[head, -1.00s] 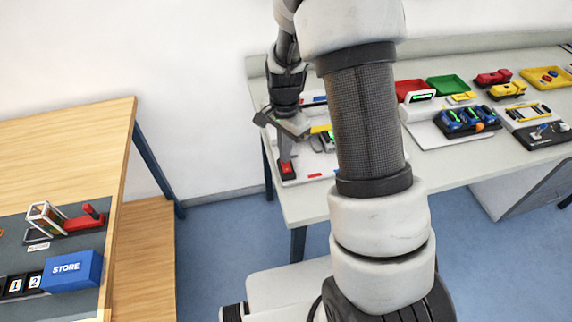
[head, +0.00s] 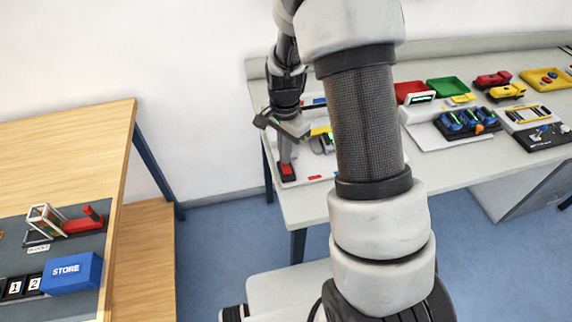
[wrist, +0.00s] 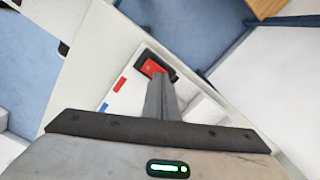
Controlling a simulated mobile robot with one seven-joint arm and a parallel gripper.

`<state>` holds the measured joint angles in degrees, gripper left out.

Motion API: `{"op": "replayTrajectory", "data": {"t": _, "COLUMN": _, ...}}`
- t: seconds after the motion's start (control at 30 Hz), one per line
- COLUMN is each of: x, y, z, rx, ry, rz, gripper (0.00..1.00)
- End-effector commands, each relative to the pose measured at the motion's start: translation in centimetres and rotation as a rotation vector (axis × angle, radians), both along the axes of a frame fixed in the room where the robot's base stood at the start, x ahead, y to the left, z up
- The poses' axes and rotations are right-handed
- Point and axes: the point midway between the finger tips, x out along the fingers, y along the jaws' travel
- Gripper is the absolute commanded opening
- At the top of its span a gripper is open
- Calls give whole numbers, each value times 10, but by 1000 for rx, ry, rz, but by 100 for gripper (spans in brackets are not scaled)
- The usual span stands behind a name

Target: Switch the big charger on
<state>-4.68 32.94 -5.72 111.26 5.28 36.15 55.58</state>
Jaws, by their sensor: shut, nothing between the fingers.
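A red rocker switch in a black housing (head: 287,172) sits at the near left corner of a white board on the grey table. It also shows in the wrist view (wrist: 152,67). My gripper (head: 286,158) is shut and empty, pointing down with its fingertips at the switch. In the wrist view the closed fingers (wrist: 160,82) overlap the near edge of the red switch; I cannot tell whether they press it. Part of the board is hidden behind my arm.
Right of my arm stand a rack of blue batteries (head: 462,121), a red tray (head: 409,90), a green tray (head: 449,87) and yellow and red toy parts. At left a wooden table (head: 70,150) carries a blue STORE box (head: 72,271). Blue floor lies between the tables.

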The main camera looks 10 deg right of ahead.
Motion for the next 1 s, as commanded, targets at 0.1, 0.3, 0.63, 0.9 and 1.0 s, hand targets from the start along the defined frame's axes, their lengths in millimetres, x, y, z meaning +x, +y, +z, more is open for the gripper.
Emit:
{"op": "replayTrajectory", "data": {"t": 0.1, "x": 0, "y": 0, "z": 14, "rx": 1, "ry": -1, "rz": 0, "gripper": 0}}
{"op": "replayTrajectory", "data": {"t": 0.3, "x": 1, "y": 0, "z": 30, "rx": 0, "ry": -2, "rz": 0, "gripper": 0}}
{"op": "replayTrajectory", "data": {"t": 0.63, "x": 1, "y": 0, "z": 57, "rx": 0, "ry": -2, "rz": 0, "gripper": 0}}
{"op": "replayTrajectory", "data": {"t": 0.9, "x": 1, "y": 0, "z": 59, "rx": 0, "ry": -1, "rz": 0, "gripper": 0}}
{"op": "replayTrajectory", "data": {"t": 1.0, "x": 1, "y": 0, "z": 59, "rx": 0, "ry": -1, "rz": 0, "gripper": 0}}
